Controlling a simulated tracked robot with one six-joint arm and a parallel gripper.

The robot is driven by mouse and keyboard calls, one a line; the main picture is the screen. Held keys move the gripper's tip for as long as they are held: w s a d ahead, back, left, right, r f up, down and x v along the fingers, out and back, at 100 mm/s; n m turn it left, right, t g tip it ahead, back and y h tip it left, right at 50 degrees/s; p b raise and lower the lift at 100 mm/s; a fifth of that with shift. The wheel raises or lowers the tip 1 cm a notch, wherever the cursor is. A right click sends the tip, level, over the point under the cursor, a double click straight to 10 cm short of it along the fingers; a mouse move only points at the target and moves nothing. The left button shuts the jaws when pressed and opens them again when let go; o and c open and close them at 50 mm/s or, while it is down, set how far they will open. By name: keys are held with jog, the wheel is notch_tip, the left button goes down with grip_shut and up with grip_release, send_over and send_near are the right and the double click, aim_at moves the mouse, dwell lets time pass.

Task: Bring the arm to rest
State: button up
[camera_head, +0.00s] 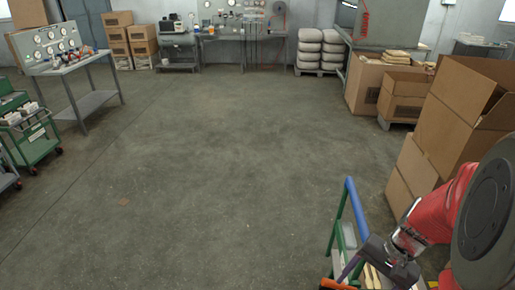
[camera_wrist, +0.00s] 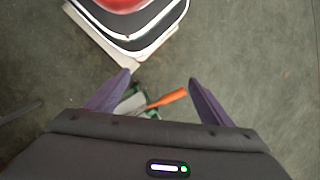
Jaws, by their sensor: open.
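My red arm reaches in from the right edge of the head view. My gripper (camera_head: 352,268) is low there, over or beside a green cart (camera_head: 338,222) with a blue handle (camera_head: 356,205). In the wrist view, the two purple fingers of my gripper (camera_wrist: 158,78) stand wide apart with nothing held between them. An orange-handled item (camera_wrist: 172,98) shows beyond the fingers, below them. An orange piece (camera_head: 336,285) also shows at the bottom of the head view. The fingertips are hard to make out in the head view.
Cardboard boxes (camera_head: 455,115) are stacked close to my arm at the right. Another green cart (camera_head: 25,125) and a gauge table (camera_head: 90,65) stand at the left. The concrete floor (camera_head: 220,140) in the middle is clear.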

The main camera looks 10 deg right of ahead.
jog(key=a+r+n+t+h, duration=0.1)
jog(key=a+r+n+t, duration=0.2)
jog(key=a+r+n, duration=0.2)
jog(key=w+a+r+n+t+h, duration=0.1)
jog(key=a+r+n, duration=0.4)
jog(key=a+r, duration=0.5)
notch_tip(320, 180, up, 4)
jog(key=shift+a+r+t+h, duration=0.1)
jog(key=shift+a+t+h, duration=0.1)
jog(key=shift+t+h, duration=0.6)
jog(key=shift+c, duration=0.5)
